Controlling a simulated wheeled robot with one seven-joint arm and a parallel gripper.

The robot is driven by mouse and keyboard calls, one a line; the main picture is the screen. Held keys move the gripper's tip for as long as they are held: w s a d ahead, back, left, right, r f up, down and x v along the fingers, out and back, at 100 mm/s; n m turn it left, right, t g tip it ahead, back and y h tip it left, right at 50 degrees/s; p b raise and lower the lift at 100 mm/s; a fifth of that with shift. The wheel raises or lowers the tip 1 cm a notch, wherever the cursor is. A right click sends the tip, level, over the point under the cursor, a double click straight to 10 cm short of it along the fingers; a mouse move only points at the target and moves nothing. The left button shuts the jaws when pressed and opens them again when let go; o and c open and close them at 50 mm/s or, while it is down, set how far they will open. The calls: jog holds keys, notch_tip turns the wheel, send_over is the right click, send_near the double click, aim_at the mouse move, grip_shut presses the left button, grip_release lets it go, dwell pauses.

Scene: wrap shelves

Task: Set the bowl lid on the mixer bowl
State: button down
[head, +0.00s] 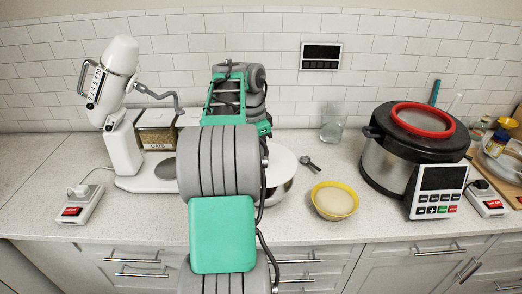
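My gripper is hidden behind my arm links.
A yellow bowl (335,201) of pale contents, a measuring spoon (309,162) and a glass (332,122) stand right of the arm. The steel cooker (382,170) fills the right. An oats container (157,137) is behind the mixer. A white switch box (79,204) is front left.

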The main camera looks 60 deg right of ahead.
jog(key=shift+c, duration=2.3)
grip_release()
jog(key=r+p, duration=0.6)
jog(key=r, duration=0.1)
jog(key=shift+w+a+p, duration=0.25)
jog(key=shift+a+p, duration=0.05)
jog(key=shift+a, duration=0.1)
